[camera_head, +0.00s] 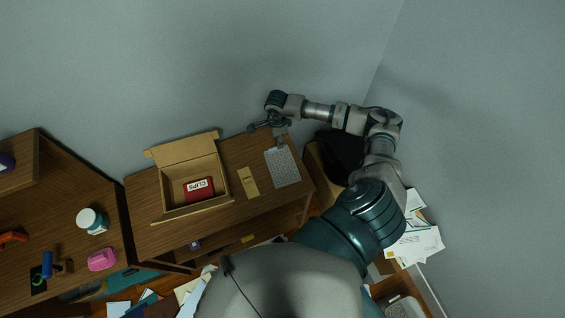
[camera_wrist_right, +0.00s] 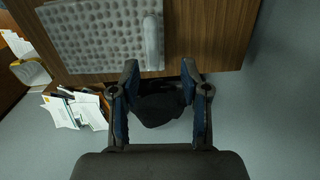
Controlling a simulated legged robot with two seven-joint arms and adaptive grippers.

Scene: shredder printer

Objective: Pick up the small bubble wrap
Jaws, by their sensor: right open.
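The small bubble wrap (camera_head: 283,168) is a pale grey, dimpled sheet lying on the right end of the wooden desk. It fills the upper left of the right wrist view (camera_wrist_right: 95,35), with a raised, rounded strip along its right side. My right gripper (camera_head: 281,140) is at the wrap's far edge in the head view. In the right wrist view my right gripper (camera_wrist_right: 160,78) is open, with nothing between its fingers. The fingertips show near the wrap's edge; I cannot tell whether they touch it. My left gripper is not in view.
An open cardboard box (camera_head: 160,178) holding a red clips pack (camera_head: 199,189) stands left on the desk (camera_head: 240,213). A tan packet (camera_head: 248,182) lies between box and wrap. A black bag (camera_head: 340,155) is beside the desk's right end. Papers (camera_head: 418,245) lie lower right.

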